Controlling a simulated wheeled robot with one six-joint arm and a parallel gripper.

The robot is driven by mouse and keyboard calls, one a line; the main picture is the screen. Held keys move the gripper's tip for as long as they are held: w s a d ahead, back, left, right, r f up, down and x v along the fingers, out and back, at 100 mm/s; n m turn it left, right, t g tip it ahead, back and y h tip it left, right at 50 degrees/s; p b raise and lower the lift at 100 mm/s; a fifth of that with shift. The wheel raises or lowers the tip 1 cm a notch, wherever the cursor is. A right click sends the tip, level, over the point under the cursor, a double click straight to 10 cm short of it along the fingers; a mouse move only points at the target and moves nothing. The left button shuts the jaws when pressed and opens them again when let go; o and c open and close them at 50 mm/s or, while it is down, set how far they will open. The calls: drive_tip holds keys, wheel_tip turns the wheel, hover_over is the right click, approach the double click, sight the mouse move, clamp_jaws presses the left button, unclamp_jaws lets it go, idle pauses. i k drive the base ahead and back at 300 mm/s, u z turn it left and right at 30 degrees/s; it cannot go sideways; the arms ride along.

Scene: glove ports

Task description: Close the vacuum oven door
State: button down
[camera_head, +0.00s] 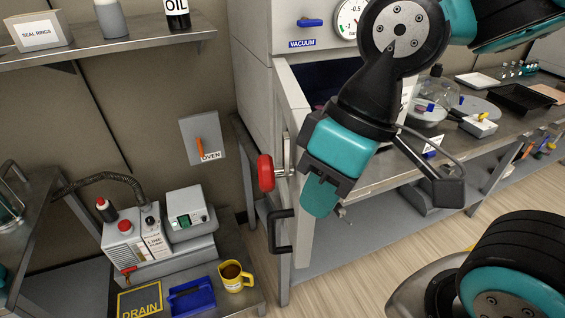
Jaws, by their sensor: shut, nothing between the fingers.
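The vacuum oven (262,75) stands at the upper middle in the head view, with a gauge and a blue valve on its front. Its pale door (295,120) stands open, swung out toward me and seen nearly edge-on. A red knob (266,172) sits on a latch at the door's outer edge, and a black handle (281,231) is lower down. My gripper (319,197) is shut and empty, just right of the door, on its inner side in the picture. Whether it touches the door cannot be told. My arm hides much of the oven opening.
A steel bench (385,172) runs right with a glass dome, black tray (517,98) and small boxes. At lower left are a pump (150,240), yellow mug (235,275) and blue tray (192,296). A wall switch marked OVEN (203,140) is left of the door. Bare floor (365,265) lies below.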

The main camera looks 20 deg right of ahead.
sight(291, 108)
drive_tip(key=k, duration=1)
drive_tip(key=u, duration=0.9)
drive_tip(key=i, duration=0.5)
drive_tip(key=z, duration=0.9)
